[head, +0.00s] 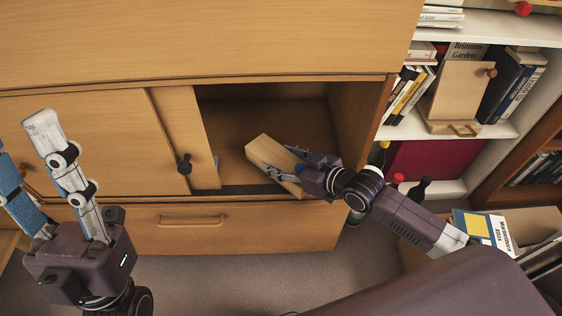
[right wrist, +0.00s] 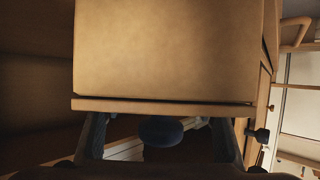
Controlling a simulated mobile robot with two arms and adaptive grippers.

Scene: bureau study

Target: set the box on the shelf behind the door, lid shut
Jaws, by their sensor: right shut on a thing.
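My right gripper (head: 288,170) is shut on a light wooden box (head: 270,150) at the cabinet opening. The box looks tilted, its far end inside the opening; I cannot tell if it touches the shelf (head: 250,177). In the right wrist view the box (right wrist: 165,50) fills the upper middle, with a thin slab (right wrist: 165,104) along its lower edge and a narrow dark seam between. I cannot tell whether this slab is the lid. The sliding door (head: 180,110), with a black knob, stands left of the opening. My left gripper (head: 22,138) is open and empty, in front of the cabinet's left side.
A drawer (head: 240,232) with a wooden handle is shut below the opening. At the right, white shelves hold books and a wooden piece (head: 463,92) with a knob. Bottles (head: 418,190) stand lower down, near my right arm. The shelf interior around the box looks empty.

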